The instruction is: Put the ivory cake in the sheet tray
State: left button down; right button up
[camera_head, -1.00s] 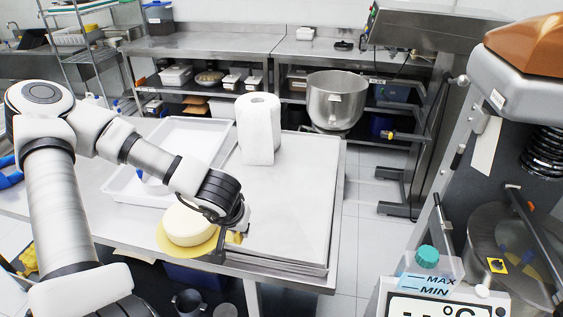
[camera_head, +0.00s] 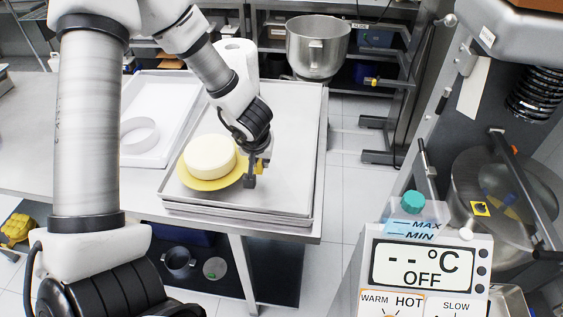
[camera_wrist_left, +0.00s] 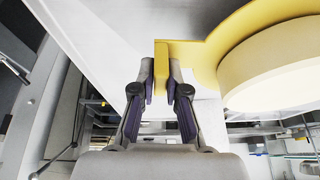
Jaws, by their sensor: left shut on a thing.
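The round ivory cake (camera_head: 210,157) sits upright on a yellow cake board (camera_head: 197,184). Both are over the front left part of the grey metal sheet tray (camera_head: 285,130), which tops a stack on the table. I cannot tell whether the board touches the tray. My left gripper (camera_head: 254,175) is at the board's right side, shut on its tab. In the left wrist view the gripper (camera_wrist_left: 161,82) pinches the yellow tab (camera_wrist_left: 160,55). The cake (camera_wrist_left: 275,65) shows at the upper right there. My right gripper is not in view.
A white tray (camera_head: 182,88) with a white ring (camera_head: 139,136) lies left of the sheet tray. A paper roll (camera_head: 238,62) stands at the sheet tray's back left. A steel bowl (camera_head: 317,48) is behind. The sheet tray's right side is clear.

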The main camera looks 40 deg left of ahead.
pick_arm(q)
jog(key=w, duration=0.2)
jog(key=w+d, duration=0.1)
jog(key=w+d+p, duration=0.1)
jog(key=w, duration=0.1)
jog(key=shift+w+f, duration=0.35)
jog(key=shift+f, duration=0.05)
notch_tip(320, 180, down, 4)
jog(key=shift+d+r+b, duration=0.15)
jog(key=shift+r+b, duration=0.1)
jog(key=shift+b, duration=0.7)
jog(key=shift+w, duration=0.2)
jog(key=shift+f, duration=0.1)
jog(key=c, duration=1.2)
grip_release()
jog(key=shift+s, duration=0.15)
